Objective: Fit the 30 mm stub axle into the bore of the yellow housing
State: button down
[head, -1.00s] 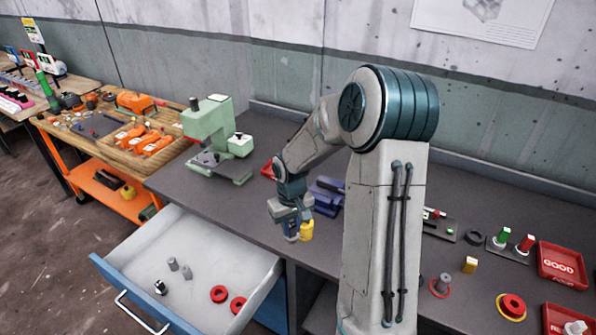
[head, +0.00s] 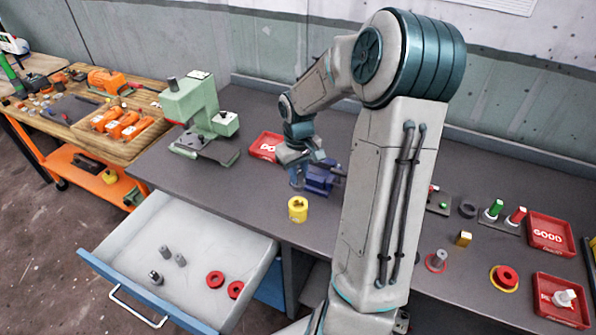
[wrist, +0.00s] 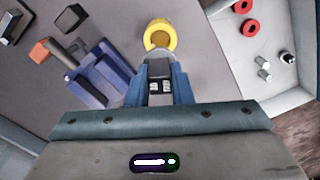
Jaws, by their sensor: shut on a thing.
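The yellow housing (head: 298,211) stands upright near the front edge of the grey bench, its round opening facing up. In the wrist view the housing (wrist: 161,26) lies just beyond my fingertips. My gripper (head: 297,184) is above the bench, just behind the housing in the head view. In the wrist view my gripper (wrist: 159,70) is shut on a light grey piece (wrist: 157,54), which looks like the stub axle. This piece overlaps the housing's near rim in the picture. I cannot tell whether they touch; most of the held piece is hidden by the fingers.
A blue fixture (head: 320,178) stands close beside my gripper. The open drawer (head: 140,240) holds grey pegs (head: 166,252) and red rings (head: 215,279). A green press (head: 200,115) stands at the left. Red trays (head: 549,233) and small parts lie at the right.

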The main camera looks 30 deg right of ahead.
aim_at(298, 187)
jog(key=shift+f+b, duration=2.05)
jog(key=shift+f, duration=0.85)
jog(key=shift+f+b, duration=1.15)
jog(key=shift+f, duration=0.45)
jog(key=c, duration=1.2)
grip_release()
jog(key=shift+r, duration=0.1)
jog(key=shift+r, duration=0.1)
notch_tip(298, 187, up, 14)
jog(key=shift+f+b, duration=0.2)
jog(key=shift+b, duration=0.25)
jog(key=shift+a, duration=0.1)
jog(key=s+a+t, duration=0.1)
jog(key=s+a, duration=0.6)
jog(key=s, duration=0.2)
jog(key=s+a+r+m+t, duration=0.1)
jog(key=s+a+t, duration=0.1)
jog(key=s+a, duration=0.4)
jog(key=s, duration=0.4)
jog(key=shift+s+a+r+m, duration=0.15)
jog(key=shift+a+r+m, duration=0.1)
jog(key=shift+a+m, duration=0.1)
